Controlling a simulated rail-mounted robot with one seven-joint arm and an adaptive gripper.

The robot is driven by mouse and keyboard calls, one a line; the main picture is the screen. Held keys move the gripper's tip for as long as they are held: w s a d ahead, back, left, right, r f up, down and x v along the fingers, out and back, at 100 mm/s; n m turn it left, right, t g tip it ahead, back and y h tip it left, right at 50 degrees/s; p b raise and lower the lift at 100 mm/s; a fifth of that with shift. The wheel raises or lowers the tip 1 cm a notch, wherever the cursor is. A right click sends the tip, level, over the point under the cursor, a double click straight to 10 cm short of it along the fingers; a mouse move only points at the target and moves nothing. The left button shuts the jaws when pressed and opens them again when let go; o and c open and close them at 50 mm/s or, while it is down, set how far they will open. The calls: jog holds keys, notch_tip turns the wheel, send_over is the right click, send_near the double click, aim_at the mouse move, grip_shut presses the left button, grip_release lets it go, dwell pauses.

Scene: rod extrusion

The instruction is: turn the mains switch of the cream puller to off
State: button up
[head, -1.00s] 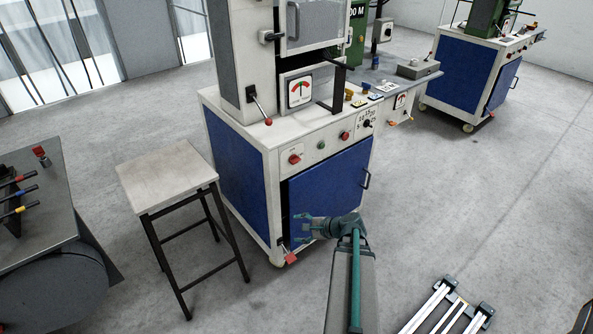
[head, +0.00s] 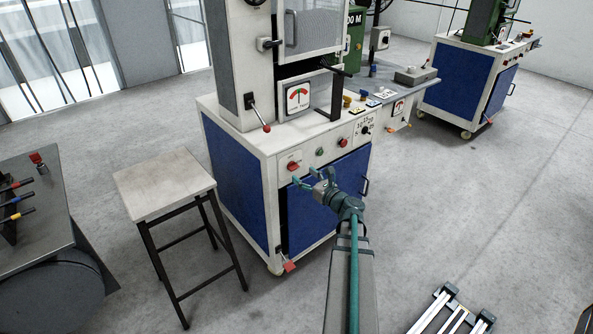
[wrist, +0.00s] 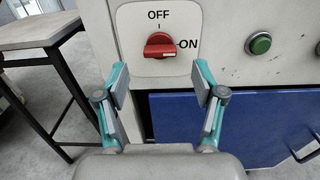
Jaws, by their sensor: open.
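The cream puller (head: 240,150) has a cream and blue cabinet with a front control strip. Its mains switch is a red knob (wrist: 160,46) on a white plate marked OFF at the top and ON at the right. The knob's handle lies sideways, toward ON. In the head view the red switch (head: 293,166) is at the left of the strip. My gripper (wrist: 162,82) is open and empty, its two fingers below and to either side of the knob, apart from it. In the head view my gripper (head: 312,178) is just below and right of the switch.
A green button (wrist: 259,43) sits right of the switch, and a red button (head: 343,140) further right. A blue door (head: 330,200) is below the strip. A stool (head: 162,183) stands left of the cabinet. A lever with a red ball (head: 266,128) stands above.

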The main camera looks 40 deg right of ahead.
aim_at(293, 167)
jog(key=shift+w, duration=2.5)
jog(key=c, duration=1.1)
